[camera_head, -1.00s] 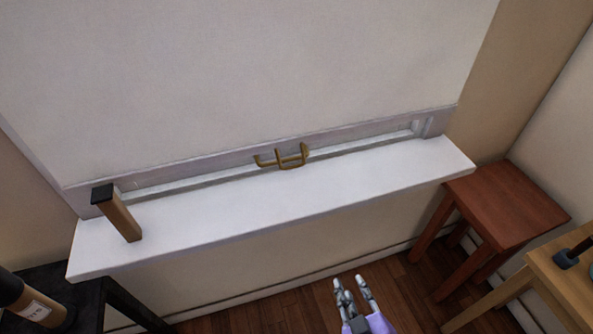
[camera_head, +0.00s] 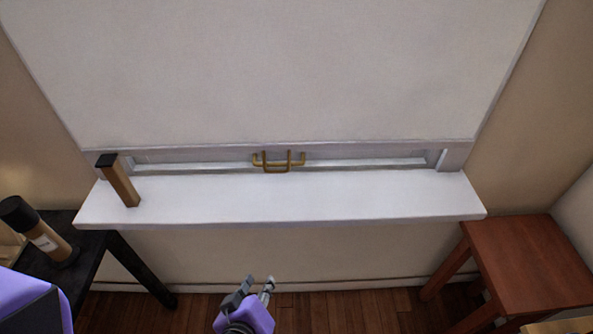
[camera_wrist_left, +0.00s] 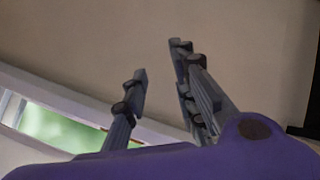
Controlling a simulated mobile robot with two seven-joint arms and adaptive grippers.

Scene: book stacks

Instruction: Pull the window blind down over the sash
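The pale window blind (camera_head: 290,75) hangs broad and flat over most of the window. A brass handle (camera_head: 278,162) is at the middle of its lower edge, just above the white sill. A narrow light strip of the window frame (camera_head: 380,163) shows beside the handle. My left gripper (camera_head: 256,287) is below and in front of the sill, apart from the handle, empty. In the left wrist view the gripper's two grey fingers (camera_wrist_left: 160,85) stand apart, and a green pane (camera_wrist_left: 60,130) in a white frame shows at lower left. My right gripper is not in view.
A brown-and-black upright block (camera_head: 121,182) stands on the left of the white sill (camera_head: 300,203). A dark table (camera_head: 85,240) with a bottle (camera_head: 40,235) is at left. A reddish wooden stool (camera_head: 535,262) is at right. The sill's middle and right are clear.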

